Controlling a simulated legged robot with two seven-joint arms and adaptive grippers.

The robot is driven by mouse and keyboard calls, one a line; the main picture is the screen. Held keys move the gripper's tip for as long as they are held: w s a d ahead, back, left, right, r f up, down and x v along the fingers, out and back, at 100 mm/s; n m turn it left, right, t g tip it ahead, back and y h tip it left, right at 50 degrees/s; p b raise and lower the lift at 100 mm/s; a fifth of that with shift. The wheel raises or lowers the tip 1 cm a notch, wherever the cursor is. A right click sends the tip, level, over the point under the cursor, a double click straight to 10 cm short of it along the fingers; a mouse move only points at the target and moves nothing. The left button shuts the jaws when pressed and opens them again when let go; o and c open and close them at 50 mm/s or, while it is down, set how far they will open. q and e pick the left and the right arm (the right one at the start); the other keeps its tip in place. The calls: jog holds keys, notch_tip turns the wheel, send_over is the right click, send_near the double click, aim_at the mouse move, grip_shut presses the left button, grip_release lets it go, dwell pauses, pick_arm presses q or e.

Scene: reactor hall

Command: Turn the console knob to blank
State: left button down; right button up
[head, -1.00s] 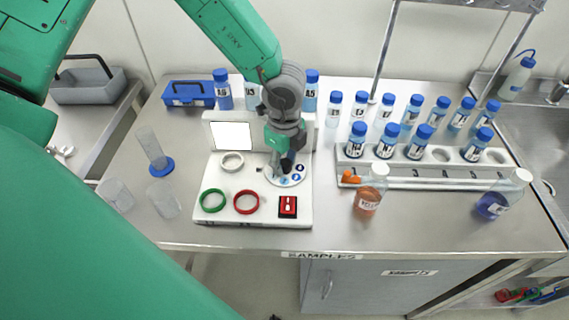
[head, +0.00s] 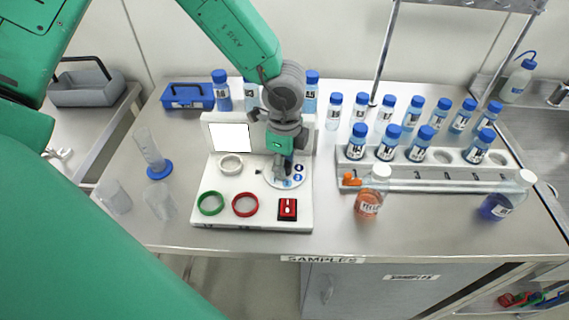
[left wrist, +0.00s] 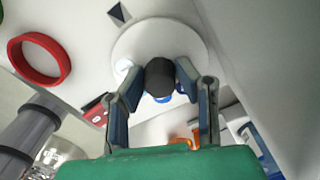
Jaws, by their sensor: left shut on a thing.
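The white console (head: 258,215) stands on the steel bench, with a blank white screen (head: 230,137) at its back left. My left gripper (head: 284,172) points down over the round white dial (head: 298,178) on the console's right side. In the left wrist view, the dark knob (left wrist: 160,78) sits in the middle of the white dial plate (left wrist: 190,40), between the two fingers of my left gripper (left wrist: 160,88), which are shut on it. Blue marks show on the dial; the gripper hides part of them. My right gripper is not in view.
The console also bears a white ring (head: 230,165), a green ring (head: 211,203), a red ring (head: 245,204) and a red switch (head: 287,209). A bottle rack (head: 425,175) and an orange-liquid bottle (head: 371,195) stand to the right. Clear glassware (head: 158,203) stands to the left.

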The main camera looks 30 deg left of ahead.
pick_arm(q)
jog(key=c, duration=1.2)
grip_release()
notch_tip(320, 180, up, 12)
jog(key=shift+w+f, duration=0.1)
